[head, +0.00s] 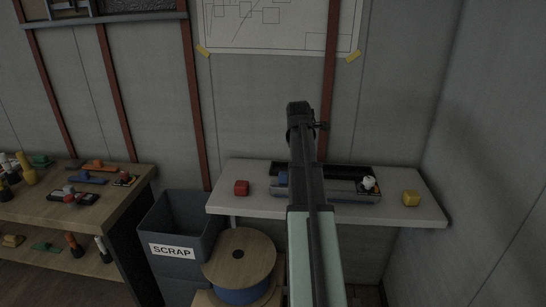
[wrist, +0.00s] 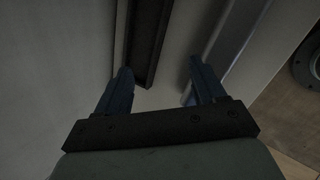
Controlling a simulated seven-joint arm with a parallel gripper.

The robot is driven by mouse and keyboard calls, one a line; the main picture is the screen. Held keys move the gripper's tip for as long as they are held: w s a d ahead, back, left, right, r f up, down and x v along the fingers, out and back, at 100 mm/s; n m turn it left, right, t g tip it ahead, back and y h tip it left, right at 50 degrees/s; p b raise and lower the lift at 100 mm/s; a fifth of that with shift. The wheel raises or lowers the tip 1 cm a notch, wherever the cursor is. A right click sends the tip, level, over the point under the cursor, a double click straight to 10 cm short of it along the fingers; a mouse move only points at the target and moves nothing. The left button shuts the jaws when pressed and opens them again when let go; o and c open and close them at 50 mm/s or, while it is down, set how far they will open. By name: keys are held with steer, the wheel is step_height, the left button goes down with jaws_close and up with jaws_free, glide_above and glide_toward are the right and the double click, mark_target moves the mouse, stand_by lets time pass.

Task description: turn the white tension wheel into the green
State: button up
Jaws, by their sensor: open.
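The small white wheel (head: 369,183) sits near the right end of a long dark grey fixture (head: 345,190) on the wall shelf. No green mark can be made out on it at this size. My arm crosses in front of the fixture's middle in the head view and hides part of it; my fingers cannot be made out there. In the wrist view my gripper (wrist: 158,78) is open, its two blue fingers apart with nothing held. A dark long bar (wrist: 148,45) lies beyond and between the fingers. The white wheel does not show in the wrist view.
The pale shelf (head: 427,211) also holds a red block (head: 241,187), a yellow block (head: 411,198) and a blue piece (head: 283,179). Left below stand a scrap bin (head: 158,222) and a cable drum (head: 256,250). A cluttered workbench (head: 120,200) is at left. A wall closes the right side.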

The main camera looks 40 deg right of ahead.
mark_target(370, 179)
steer(key=w+a+f+t, duration=0.2)
steer(key=w+a+f, duration=0.1)
steer(key=w+a, duration=0.3)
steer(key=shift+w+a+f+m+y, duration=0.15)
steer(key=shift+w+m+y, duration=0.25)
steer(key=shift+w, duration=0.7)
